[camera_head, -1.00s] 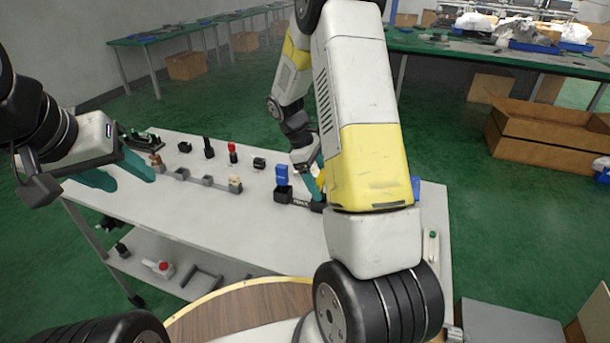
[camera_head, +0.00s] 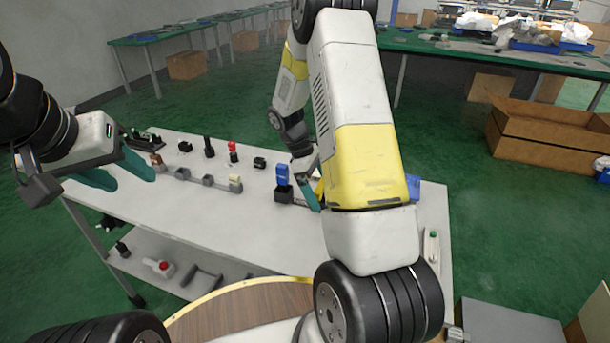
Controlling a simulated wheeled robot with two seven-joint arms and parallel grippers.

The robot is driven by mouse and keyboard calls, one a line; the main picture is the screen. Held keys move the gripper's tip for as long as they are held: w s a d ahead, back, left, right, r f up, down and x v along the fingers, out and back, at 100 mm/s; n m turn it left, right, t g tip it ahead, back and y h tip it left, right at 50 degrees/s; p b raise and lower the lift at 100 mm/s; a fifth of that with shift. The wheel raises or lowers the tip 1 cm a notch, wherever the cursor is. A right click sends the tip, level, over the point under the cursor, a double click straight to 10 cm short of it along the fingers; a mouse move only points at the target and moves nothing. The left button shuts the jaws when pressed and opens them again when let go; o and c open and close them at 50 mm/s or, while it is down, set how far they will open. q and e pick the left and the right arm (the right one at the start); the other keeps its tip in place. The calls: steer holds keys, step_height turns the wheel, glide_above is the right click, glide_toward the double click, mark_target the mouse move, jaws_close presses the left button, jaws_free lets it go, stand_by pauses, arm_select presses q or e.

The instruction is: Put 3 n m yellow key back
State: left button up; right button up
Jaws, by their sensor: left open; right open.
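A small part of the yellow key (camera_head: 319,188) shows at the left edge of my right arm; the rest is hidden behind the arm. A blue key (camera_head: 282,174) stands upright in a black holder (camera_head: 284,194) just left of it. My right gripper (camera_head: 310,192) is beside the yellow key and the black holder, with a teal finger showing; it is open. Whether it touches the key is hidden. My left gripper (camera_head: 122,172) is open and empty over the left end of the table, teal fingers apart.
The white table (camera_head: 210,218) carries a row of small grey holders (camera_head: 207,181), a red-topped part (camera_head: 232,150) and several black parts along the back. A blue object (camera_head: 413,188) shows right of my arm. The table's front middle is clear.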

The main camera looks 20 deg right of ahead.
steer(key=v, duration=1.2)
steer(key=s+a+r+m+t+y, duration=0.35)
steer(key=s+r, duration=0.55)
steer(key=r, duration=0.3)
steer(key=s+a+r+m+t+y, duration=0.1)
steer(key=s+r+m+t, duration=0.1)
steer(key=s, duration=0.4)
steer(key=s+a+r+m+t+y, duration=0.1)
steer(key=s+a+r+m+t, duration=0.1)
steer(key=s, duration=0.5)
steer(key=shift+s+a+r+m+t, duration=0.2)
steer(key=shift+r+m+t, duration=0.5)
steer(key=shift+m, duration=0.55)
steer(key=shift+f+y, duration=0.1)
steer(key=shift+y, duration=0.15)
